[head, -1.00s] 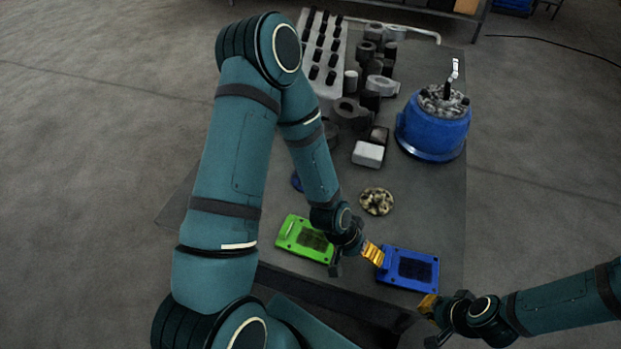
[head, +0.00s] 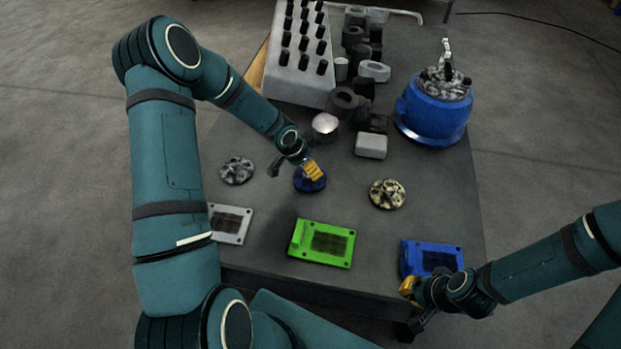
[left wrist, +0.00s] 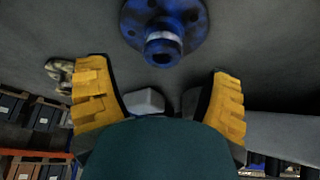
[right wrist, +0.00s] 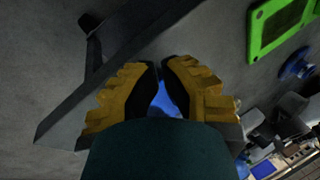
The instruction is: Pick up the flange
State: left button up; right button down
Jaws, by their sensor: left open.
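The blue round flange (head: 318,187) lies on the table, behind the green plate. In the left wrist view the flange (left wrist: 190,22) shows its bolt holes and raised hollow hub, near the top of the picture. My left gripper (head: 312,170) is over the flange in the head view and partly covers it. Its yellow fingers (left wrist: 160,95) are spread wide with nothing between them. My right gripper (head: 408,287) is low at the table's front edge, by the blue plate. Its fingers (right wrist: 162,68) are close together, with blue visible in the narrow gap.
A green plate (head: 331,243), a blue plate (head: 430,257) and a grey plate (head: 230,223) lie along the front. Mottled discs (head: 387,194) (head: 237,170) flank the flange. A white-topped cylinder (head: 325,124), grey block (head: 371,146) and blue housing (head: 433,120) stand behind.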

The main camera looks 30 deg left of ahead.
pick_arm(q)
jog(key=shift+b+x, duration=0.7)
jog(key=shift+x, duration=2.4)
jog(key=shift+a, duration=0.15)
jog(key=shift+w+r, duration=0.1)
grip_shut()
